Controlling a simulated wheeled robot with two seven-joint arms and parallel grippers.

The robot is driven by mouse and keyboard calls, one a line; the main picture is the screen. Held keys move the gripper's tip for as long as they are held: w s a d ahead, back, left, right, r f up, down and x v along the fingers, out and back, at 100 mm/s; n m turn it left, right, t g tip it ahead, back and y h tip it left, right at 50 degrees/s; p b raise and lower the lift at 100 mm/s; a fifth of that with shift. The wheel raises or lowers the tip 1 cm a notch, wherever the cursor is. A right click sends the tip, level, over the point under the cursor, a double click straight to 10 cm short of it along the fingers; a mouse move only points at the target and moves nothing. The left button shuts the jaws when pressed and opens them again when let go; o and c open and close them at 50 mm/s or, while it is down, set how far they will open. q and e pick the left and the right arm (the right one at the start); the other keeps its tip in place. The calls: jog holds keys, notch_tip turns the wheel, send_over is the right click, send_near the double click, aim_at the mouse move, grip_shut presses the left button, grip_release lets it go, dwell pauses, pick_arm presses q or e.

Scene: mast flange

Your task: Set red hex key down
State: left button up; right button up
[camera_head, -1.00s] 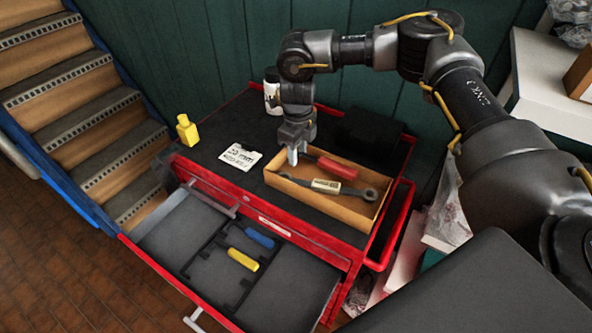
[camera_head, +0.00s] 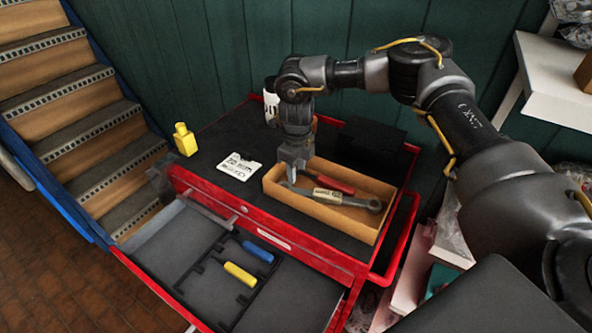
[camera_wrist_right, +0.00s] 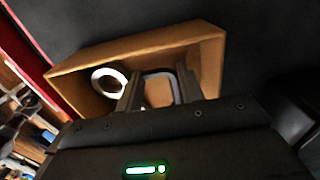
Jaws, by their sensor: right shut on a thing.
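The red hex key (camera_head: 338,185) shows its red handle inside the open cardboard box (camera_head: 346,229), above the wrench. My right gripper (camera_head: 292,177) points down into the left part of the box and is shut at the near end of the red hex key; the grip itself is largely hidden in the head view. In the right wrist view my right gripper (camera_wrist_right: 158,78) reaches into the cardboard box (camera_wrist_right: 205,47), and the key is hard to make out between the dark fingers. Whether the key touches the box floor I cannot tell. My left gripper is out of view.
A tagged grey wrench (camera_head: 366,204) lies in the box. A white card (camera_head: 239,166), a yellow bottle (camera_head: 185,139) and a white bottle (camera_head: 271,106) stand or lie on the cart top (camera_head: 215,147). The open drawer (camera_head: 290,292) holds blue (camera_head: 257,251) and yellow (camera_head: 240,274) handles.

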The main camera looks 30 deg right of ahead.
jog(key=o, duration=0.8)
jog(key=shift+c, duration=0.2)
jog(key=shift+r, duration=0.55)
notch_tip(320, 180, up, 11)
jog(key=b, duration=0.2)
